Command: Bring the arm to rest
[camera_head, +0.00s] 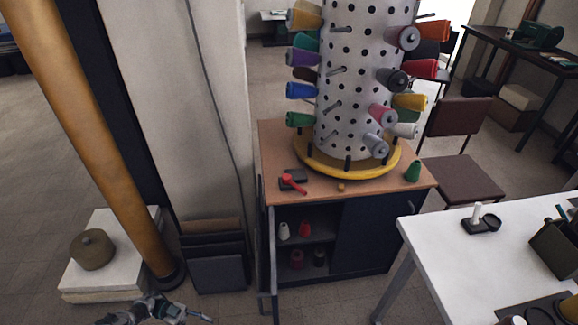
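Part of my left arm and gripper (190,315) shows at the bottom edge, left of the middle, in front of the black folded items. Much of it is cut off by the frame. Its fingers are too small and too cropped to tell whether they are open or shut. No held thing can be made out. My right arm and gripper are out of view.
A wooden-topped cabinet (405,182) bears a dotted thread tower (355,80) with several coloured spools. A white table (425,240) stands at the right. A tan pillar (95,130) and white block (100,275) are at the left. A brown chair (470,180) stands behind.

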